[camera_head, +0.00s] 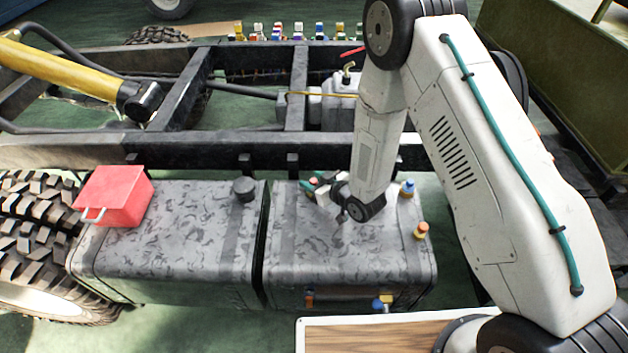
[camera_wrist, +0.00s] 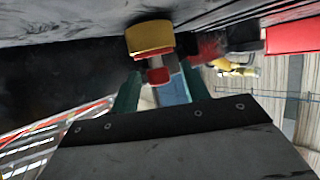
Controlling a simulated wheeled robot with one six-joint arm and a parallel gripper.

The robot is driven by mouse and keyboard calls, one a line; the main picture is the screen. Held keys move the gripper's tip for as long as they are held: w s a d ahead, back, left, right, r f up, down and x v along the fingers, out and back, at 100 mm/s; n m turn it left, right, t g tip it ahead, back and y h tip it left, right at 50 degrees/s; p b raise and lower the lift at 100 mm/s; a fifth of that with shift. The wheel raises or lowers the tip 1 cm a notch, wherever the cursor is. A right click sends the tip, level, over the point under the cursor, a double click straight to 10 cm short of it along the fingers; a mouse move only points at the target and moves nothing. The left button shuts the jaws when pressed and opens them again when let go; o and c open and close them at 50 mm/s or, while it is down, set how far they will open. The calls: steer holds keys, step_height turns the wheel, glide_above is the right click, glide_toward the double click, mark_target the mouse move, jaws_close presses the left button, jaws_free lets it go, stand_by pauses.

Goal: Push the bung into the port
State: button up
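In the wrist view my gripper (camera_wrist: 160,88) shows two teal fingers that stand apart. A yellow cylindrical fitting (camera_wrist: 150,38) lies just beyond the fingertips, with a small red piece (camera_wrist: 158,76) against its near side. A blue-grey piece (camera_wrist: 174,92) shows between the fingers. I cannot tell which of these is the bung or whether the fingers grip anything. The port opening is not clearly visible. In the head view my gripper (camera_head: 311,184) is low over the back of the right grey tank (camera_head: 350,260), partly hidden by the arm.
On the tank's right side stand a blue-topped fitting (camera_head: 407,188) and an orange-topped fitting (camera_head: 421,231). A red box (camera_head: 115,197) sits on the left tank (camera_head: 190,245). A dark frame rail (camera_head: 210,150) runs behind both tanks. Several small coloured fittings line the far rail.

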steer(key=shift+v, duration=3.9)
steer(key=d+r+m+g+h, duration=0.2)
steer(key=d+r+h, duration=0.2)
steer(key=d+r, duration=0.6)
steer(key=d+r+m+g+h, duration=0.15)
steer(key=d+r+h, duration=0.3)
steer(key=r, duration=0.85)
steer(key=s+d+r+m+g, duration=0.1)
steer(key=s+d+r, duration=0.1)
steer(key=s+r, duration=0.3)
steer(key=s+d+r+m+g, duration=0.2)
steer(key=s+r, duration=0.2)
steer(key=s, duration=1)
steer(key=s+d+r+m+g, duration=0.1)
steer(key=s+r, duration=0.4)
steer(key=s, duration=0.5)
steer(key=shift+s+d+r+m+g, duration=0.2)
steer(key=shift+d+r+m+g, duration=0.2)
steer(key=shift+g, duration=0.35)
